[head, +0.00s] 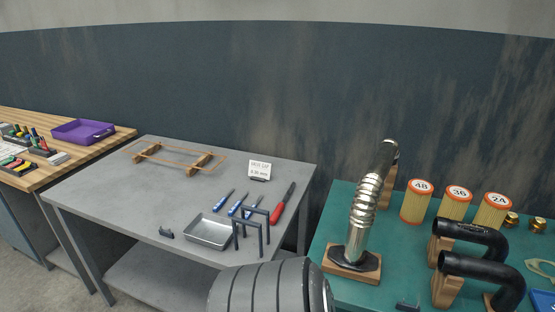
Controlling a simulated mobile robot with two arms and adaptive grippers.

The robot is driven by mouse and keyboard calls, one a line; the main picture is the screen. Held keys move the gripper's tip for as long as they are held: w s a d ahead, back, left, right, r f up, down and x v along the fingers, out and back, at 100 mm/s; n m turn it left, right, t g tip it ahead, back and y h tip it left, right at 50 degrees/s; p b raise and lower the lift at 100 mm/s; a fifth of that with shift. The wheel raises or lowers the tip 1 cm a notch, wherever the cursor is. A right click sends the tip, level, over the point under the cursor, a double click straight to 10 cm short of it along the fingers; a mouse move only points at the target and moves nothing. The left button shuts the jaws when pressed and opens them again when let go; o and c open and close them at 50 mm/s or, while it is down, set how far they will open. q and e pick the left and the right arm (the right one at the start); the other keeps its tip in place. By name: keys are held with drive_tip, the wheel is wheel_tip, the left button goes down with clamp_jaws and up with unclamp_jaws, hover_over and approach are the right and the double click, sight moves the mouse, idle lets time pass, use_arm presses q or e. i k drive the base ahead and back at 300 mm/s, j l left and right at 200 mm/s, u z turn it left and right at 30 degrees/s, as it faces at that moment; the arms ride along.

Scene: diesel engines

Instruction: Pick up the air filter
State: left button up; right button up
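Three yellow pleated cylinders with orange rims stand upright on the green table (340,215) at the right. They look like air filters. The left one (417,203) has a white top label reading 48. The middle one (455,206) reads 36. The right one (491,212) reads 24. They stand in a row with small gaps, and nothing holds them. Neither of my grippers is in the head view.
A ribbed metal pipe (365,205) stands on a wooden base left of the filters. Black bent hoses (480,265) on wooden supports stand in front of them. Brass fittings (511,219) lie at the right. A grey table (110,190) holds tools and a metal tray (190,232).

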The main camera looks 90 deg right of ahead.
sight(454, 204)
drive_tip(key=z, duration=2.45)
